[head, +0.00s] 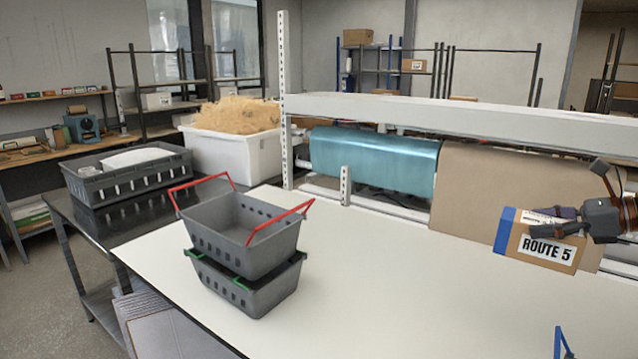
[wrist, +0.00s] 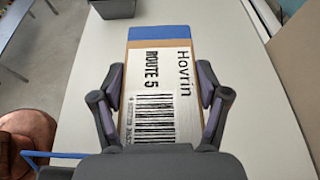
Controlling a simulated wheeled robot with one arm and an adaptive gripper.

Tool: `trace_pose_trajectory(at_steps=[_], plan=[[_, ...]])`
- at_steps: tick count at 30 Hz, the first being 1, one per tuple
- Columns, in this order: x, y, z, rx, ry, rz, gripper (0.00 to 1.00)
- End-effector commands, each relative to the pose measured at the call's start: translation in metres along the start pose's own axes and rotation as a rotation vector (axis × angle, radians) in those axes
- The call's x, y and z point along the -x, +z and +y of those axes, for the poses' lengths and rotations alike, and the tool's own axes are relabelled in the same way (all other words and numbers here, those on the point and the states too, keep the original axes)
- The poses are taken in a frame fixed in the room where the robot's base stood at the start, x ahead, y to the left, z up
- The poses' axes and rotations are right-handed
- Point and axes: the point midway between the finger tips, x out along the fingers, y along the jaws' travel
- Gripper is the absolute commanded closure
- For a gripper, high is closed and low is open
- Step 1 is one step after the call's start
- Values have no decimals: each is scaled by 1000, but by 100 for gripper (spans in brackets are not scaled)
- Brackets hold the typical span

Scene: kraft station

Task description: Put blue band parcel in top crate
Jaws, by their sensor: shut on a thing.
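The blue band parcel (head: 540,240) is a brown box with a blue band at one end and a white ROUTE 5 label. My gripper (head: 570,220) is shut on it and holds it above the right part of the table. In the wrist view the parcel (wrist: 160,34) lies between both fingers of my gripper (wrist: 160,100), blue end away from me. The top crate (head: 240,230) is grey with red handles, stacked on a lower grey crate (head: 245,290) with green handles, on the left part of the table. The visible inside of the top crate looks empty.
The white table (head: 400,290) is clear between the crates and the parcel. A frame with blue and brown paper rolls (head: 375,160) runs along its back. A grey basket (head: 130,180) and a white bin of shredded paper (head: 235,150) stand behind left. A blue handle (head: 562,343) shows at the front right.

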Motion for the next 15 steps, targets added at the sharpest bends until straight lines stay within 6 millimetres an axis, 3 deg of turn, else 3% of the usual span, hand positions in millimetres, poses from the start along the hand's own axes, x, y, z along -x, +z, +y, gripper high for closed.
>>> trace_pose_trajectory(at_steps=[15], plan=[[-68, -14, -32, -60, -137, 0, 76]])
